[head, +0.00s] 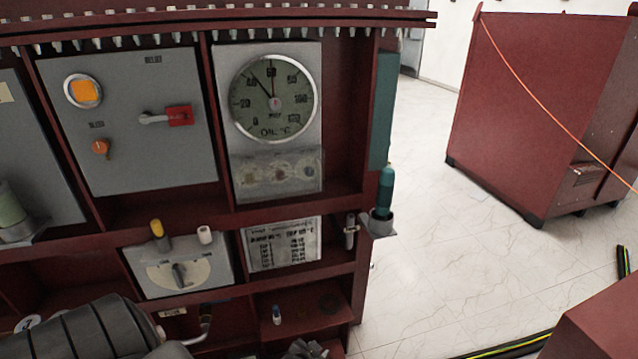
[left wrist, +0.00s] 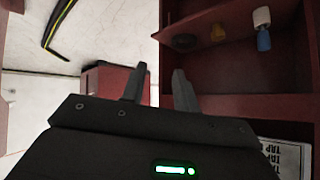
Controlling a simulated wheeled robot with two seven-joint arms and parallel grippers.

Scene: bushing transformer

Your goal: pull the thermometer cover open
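The thermometer (head: 273,97) is a round dial with a pale rim, on a grey plate in the upper right bay of the dark red cabinet in the head view. A see-through panel with blurred round shapes behind it (head: 278,175) covers the plate's lower part; I cannot make out the cover's full outline or a handle. My left arm enters at the bottom left, below the thermometer. In the left wrist view my left gripper (left wrist: 160,78) has its fingers apart with nothing between them, near the cabinet's lower shelf. My right gripper is not in view.
Below the thermometer are a printed plate (head: 282,243), a dial box (head: 178,266) and a small blue-and-white fitting (head: 276,315). A teal-handled tool (head: 384,192) stands in a holder at the cabinet's right edge. Open floor (head: 430,260) lies right, before another red cabinet (head: 535,110).

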